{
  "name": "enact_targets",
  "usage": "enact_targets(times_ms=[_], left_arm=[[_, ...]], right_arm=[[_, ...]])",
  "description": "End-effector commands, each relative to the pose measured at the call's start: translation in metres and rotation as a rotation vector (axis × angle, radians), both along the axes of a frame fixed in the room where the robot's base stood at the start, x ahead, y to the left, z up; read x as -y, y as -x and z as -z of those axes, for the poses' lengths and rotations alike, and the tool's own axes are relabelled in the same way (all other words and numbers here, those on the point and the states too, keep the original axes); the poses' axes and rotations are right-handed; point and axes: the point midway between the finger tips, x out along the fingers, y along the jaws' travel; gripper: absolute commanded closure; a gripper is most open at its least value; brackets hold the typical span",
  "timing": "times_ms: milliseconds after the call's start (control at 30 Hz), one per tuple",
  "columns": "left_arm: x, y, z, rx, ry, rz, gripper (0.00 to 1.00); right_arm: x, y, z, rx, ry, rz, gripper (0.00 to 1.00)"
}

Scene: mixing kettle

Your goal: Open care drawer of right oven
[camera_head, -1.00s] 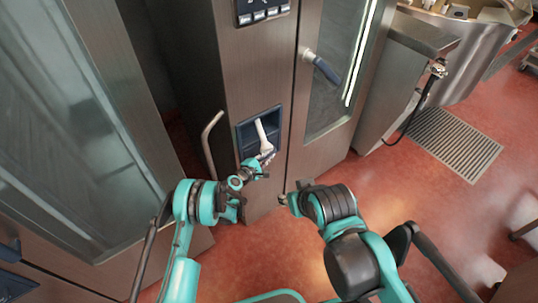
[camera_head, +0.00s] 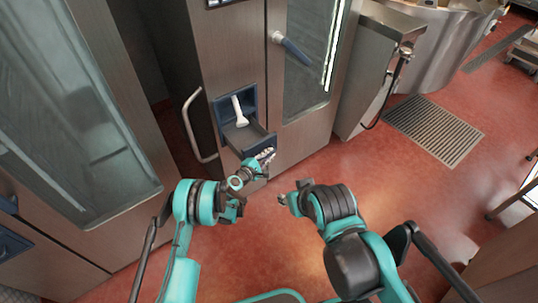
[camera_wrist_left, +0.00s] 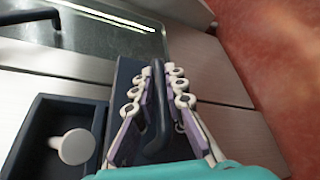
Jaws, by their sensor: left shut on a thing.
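The care drawer (camera_head: 248,135) of the right oven (camera_head: 215,68) is a dark blue-grey drawer. It stands pulled out of its recess in the steel front. A white handled piece (camera_head: 239,112) stands in the recess area above it; its round white end (camera_wrist_left: 75,147) shows in the left wrist view. My left gripper (camera_head: 266,156) is at the drawer's front.
A bent metal handle (camera_head: 190,125) stands left of the drawer. A floor grate (camera_head: 433,128) lies farther right. Red floor in front of the oven is clear.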

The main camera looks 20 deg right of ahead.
Motion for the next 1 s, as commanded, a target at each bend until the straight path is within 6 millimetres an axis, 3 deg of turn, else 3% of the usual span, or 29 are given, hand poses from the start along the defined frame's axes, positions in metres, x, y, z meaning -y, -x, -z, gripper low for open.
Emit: enact_targets(times_ms=[333, 367, 400, 433, 767, 1000], left_arm=[[-0.001, -0.001, -0.001, 0.000, 0.002, -0.002, 1.00], [-0.001, -0.001, -0.001, 0.000, 0.002, -0.002, 0.81], [-0.001, -0.001, -0.001, 0.000, 0.002, -0.002, 0.70], [-0.001, -0.001, -0.001, 0.000, 0.002, -0.002, 0.68], [-0.003, 0.001, -0.001, 0.000, 0.002, -0.002, 0.68], [-0.031, 0.023, -0.009, -0.001, 0.002, -0.003, 0.68]], right_arm=[[0.000, 0.000, 0.000, 0.000, 0.000, 0.000, 0.60], [0.000, 0.000, 0.000, 0.000, 0.000, 0.000, 0.60], [0.000, 0.000, 0.000, 0.000, 0.000, 0.000, 0.60], [0.000, 0.000, 0.000, 0.000, 0.000, 0.000, 0.60], [0.000, 0.000, 0.000, 0.000, 0.000, 0.000, 0.60], [0.000, 0.000, 0.000, 0.000, 0.000, 0.000, 0.60]])
